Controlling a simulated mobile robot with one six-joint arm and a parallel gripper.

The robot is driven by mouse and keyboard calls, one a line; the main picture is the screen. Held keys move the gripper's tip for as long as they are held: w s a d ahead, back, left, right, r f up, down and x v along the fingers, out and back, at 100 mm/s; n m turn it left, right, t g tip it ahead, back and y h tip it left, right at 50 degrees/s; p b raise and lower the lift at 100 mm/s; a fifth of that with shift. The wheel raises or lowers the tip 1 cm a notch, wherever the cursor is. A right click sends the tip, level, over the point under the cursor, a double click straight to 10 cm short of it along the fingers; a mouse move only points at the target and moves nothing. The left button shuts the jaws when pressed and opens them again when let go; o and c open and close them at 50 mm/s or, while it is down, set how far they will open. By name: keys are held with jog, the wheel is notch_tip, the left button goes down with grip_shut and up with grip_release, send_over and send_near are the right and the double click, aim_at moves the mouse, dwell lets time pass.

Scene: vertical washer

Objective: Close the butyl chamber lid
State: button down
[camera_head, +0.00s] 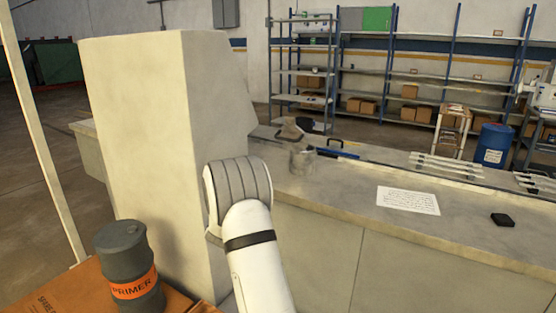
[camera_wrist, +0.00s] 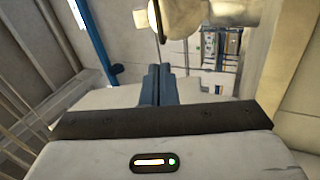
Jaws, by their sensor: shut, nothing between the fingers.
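My gripper (camera_wrist: 157,72) shows in the wrist view with its two blue fingers together and nothing between them. In the head view my white arm reaches up in front of the counter, and the gripper itself is hidden there. I cannot pick out the butyl chamber or its lid with certainty in either view. A tall, pale, box-shaped block (camera_head: 150,150) stands left of my arm in the head view and hides what is behind it.
The grey counter (camera_head: 330,200) runs to the right, with a white sheet (camera_head: 408,200) and a small black box (camera_head: 503,219) on it. A metal beaker (camera_head: 302,159) stands near my arm. A dark primer drum (camera_head: 130,265) is at lower left. Shelves (camera_head: 400,105) line the back.

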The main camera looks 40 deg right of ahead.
jog(key=s+d+p+x, duration=0.1)
jog(key=x, duration=1.2)
jog(key=shift+d+g+h, duration=0.25)
jog(key=shift+g+h, duration=0.15)
jog(key=shift+s, duration=0.15)
